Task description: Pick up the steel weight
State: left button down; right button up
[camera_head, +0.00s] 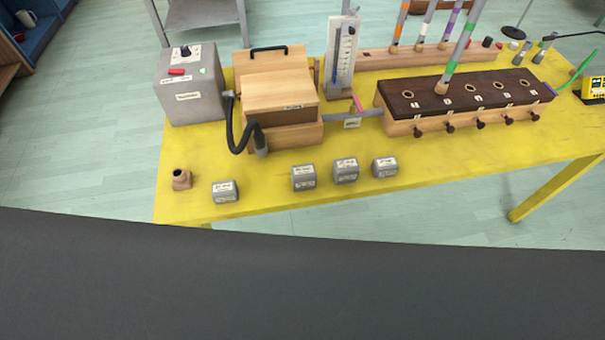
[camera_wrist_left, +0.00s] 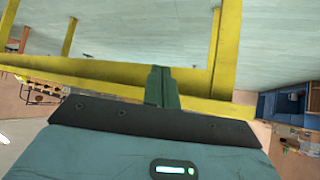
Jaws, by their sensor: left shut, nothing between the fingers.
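Several small grey steel weights with white labels stand in a loose row along the front of the yellow table in the head view. The leftmost weight (camera_head: 225,192) is apart from the others. A second weight (camera_head: 304,178), a third weight (camera_head: 346,171) and the rightmost weight (camera_head: 385,166) stand closer together. My left gripper (camera_wrist_left: 160,72) shows only in the left wrist view, with its green fingers pressed together and nothing between them. No weight shows in that view. My right gripper is in neither view.
On the yellow table (camera_head: 450,170) stand a grey box (camera_head: 192,90), a wooden bellows box (camera_head: 275,85) with a black hose, and a dark-topped wooden block (camera_head: 465,95) with holes and pegs. A small brown pot (camera_head: 181,179) sits at the front left. The front right strip is clear.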

aim_at(304, 176)
jog(key=k+l, duration=0.15)
jog(key=l, duration=0.2)
jog(key=k+l, duration=0.15)
jog(key=l, duration=0.15)
jog(key=k+l, duration=0.1)
jog(key=l, duration=0.25)
jog(key=k+l, duration=0.15)
jog(key=l, duration=0.2)
jog(key=k+l, duration=0.15)
jog(key=l, duration=0.15)
